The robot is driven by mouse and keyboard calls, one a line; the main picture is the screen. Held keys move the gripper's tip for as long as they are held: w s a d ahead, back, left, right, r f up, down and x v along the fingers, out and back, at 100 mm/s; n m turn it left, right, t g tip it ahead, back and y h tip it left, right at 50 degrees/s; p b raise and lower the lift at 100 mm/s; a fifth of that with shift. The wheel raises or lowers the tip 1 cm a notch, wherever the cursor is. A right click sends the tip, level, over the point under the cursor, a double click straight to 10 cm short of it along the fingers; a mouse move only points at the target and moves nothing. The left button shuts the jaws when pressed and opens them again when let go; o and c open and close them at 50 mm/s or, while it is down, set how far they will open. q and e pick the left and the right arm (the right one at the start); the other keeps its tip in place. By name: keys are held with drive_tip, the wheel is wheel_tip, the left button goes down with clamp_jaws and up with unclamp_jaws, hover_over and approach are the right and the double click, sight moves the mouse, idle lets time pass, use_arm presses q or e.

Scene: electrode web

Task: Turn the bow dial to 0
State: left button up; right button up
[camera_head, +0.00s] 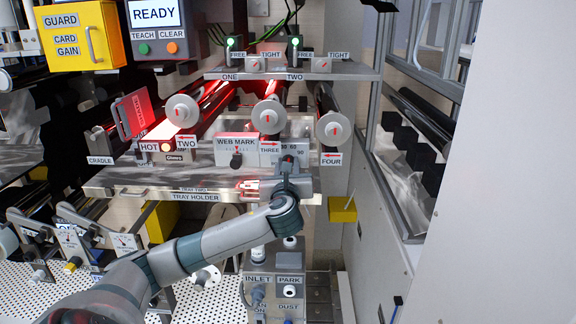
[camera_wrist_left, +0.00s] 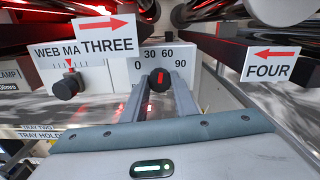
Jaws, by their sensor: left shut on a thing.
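The dial is a black round knob (camera_wrist_left: 160,77) on a white plate (camera_wrist_left: 176,52) marked 0, 30, 60 and 90, clear in the left wrist view. A small red mark shows on the knob's face, near upright; its exact reading is too small to tell. In the head view the plate (camera_head: 304,149) shows behind my left gripper (camera_head: 288,162), which hides the knob. In the left wrist view the two fingers of my left gripper (camera_wrist_left: 160,90) reach forward and are shut on the knob, one at each side. My right gripper is not in view.
The web mark box (camera_head: 236,150) with its own black knob (camera_wrist_left: 68,86) stands left of the dial. The THREE sign (camera_wrist_left: 107,40) hangs close above left, the FOUR sign (camera_wrist_left: 270,65) to the right. Rollers (camera_head: 269,115) run above. The tray holder (camera_head: 196,197) lies below left.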

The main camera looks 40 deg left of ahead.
use_arm(q)
drive_tip(key=n, duration=1.3)
drive_tip(key=shift+d+n, duration=0.1)
drive_tip(key=shift+n, duration=0.3)
drive_tip(key=o, duration=1)
drive_tip(key=shift+o, duration=0.2)
